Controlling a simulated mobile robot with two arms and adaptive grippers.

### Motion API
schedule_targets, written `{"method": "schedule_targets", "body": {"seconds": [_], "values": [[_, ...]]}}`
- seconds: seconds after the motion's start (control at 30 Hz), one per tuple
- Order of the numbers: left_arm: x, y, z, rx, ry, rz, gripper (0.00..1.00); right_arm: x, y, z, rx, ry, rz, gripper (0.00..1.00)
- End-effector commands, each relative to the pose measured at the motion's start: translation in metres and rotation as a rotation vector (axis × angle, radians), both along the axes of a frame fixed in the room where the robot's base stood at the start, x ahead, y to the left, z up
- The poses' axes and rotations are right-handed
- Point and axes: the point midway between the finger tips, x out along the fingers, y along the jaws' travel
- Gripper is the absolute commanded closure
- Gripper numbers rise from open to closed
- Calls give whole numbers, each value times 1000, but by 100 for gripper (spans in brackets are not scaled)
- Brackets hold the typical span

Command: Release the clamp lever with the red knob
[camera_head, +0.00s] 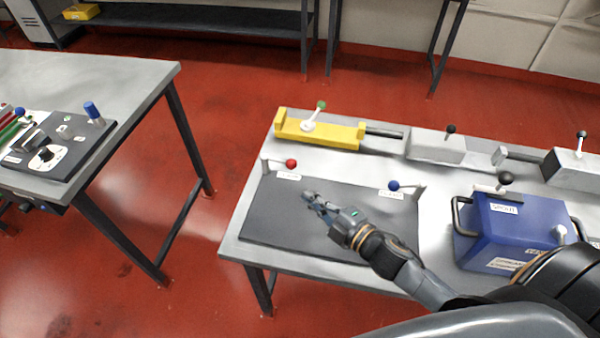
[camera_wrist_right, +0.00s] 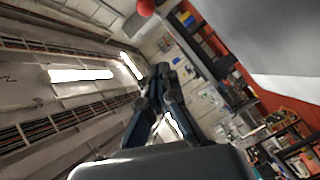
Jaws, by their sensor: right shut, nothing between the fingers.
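The red knob (camera_head: 291,163) sits at the end of a short clamp lever (camera_head: 272,162) at the back left corner of the dark plate (camera_head: 275,215) on the table. A small white label lies just below it. My right gripper (camera_head: 308,198) is shut and empty over the plate, in front of the red knob and apart from it. In the right wrist view the shut fingers (camera_wrist_right: 160,72) point up the picture, and a red ball (camera_wrist_right: 146,7), likely the same knob, shows at the top edge. My left gripper is not in view.
A blue-knobbed lever (camera_head: 394,186) stands at the plate's back right corner. A yellow clamp (camera_head: 318,130) with a green knob lies behind the plate. A blue box (camera_head: 510,230) stands to the right. A second table (camera_head: 110,75) is at the left, across open floor.

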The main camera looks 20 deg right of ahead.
Motion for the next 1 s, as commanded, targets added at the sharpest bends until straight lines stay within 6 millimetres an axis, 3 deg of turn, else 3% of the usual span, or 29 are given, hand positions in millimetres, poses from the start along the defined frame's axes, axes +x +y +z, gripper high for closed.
{"method": "schedule_targets", "body": {"seconds": [0.2, 0.37, 0.57, 0.87, 1.0], "values": [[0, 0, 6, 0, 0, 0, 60, -19, -10, -5, -251, -60, -28, 100], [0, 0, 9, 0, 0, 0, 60, -15, -10, -6, -289, -70, -30, 100], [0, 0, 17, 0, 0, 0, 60, 14, 1, -7, -285, -72, -28, 100], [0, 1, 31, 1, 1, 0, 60, 74, 21, -16, -285, -70, -28, 100], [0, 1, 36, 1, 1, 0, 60, 92, 12, -21, -288, -69, -28, 100]]}}
